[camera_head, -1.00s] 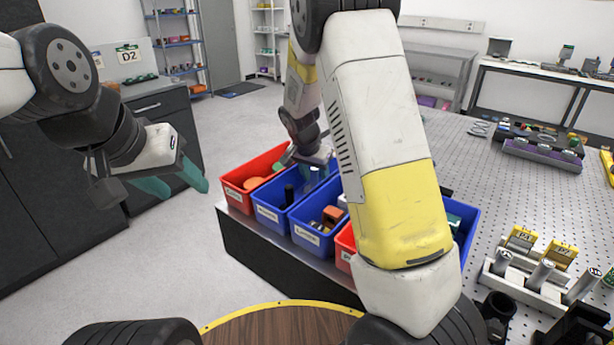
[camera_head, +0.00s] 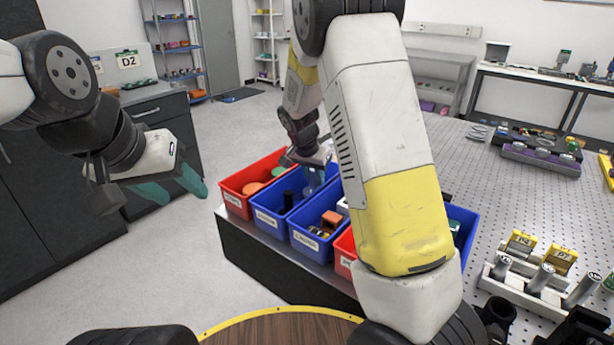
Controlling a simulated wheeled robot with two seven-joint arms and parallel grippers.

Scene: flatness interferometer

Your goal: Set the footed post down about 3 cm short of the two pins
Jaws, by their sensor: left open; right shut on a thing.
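My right gripper (camera_head: 315,178) is low over the blue bins on the bench, behind my own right arm. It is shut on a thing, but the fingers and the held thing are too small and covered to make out. I cannot tell whether it is the footed post. My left gripper (camera_head: 172,189), with teal fingers, is open and empty in the air at the left, over the floor and clear of the bench. I cannot pick out the two pins; my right arm covers much of the bench.
Red bins (camera_head: 238,206) and blue bins (camera_head: 268,222) with parts stand in a row along the near-left bench edge. A black cylinder (camera_head: 288,200) stands in one.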

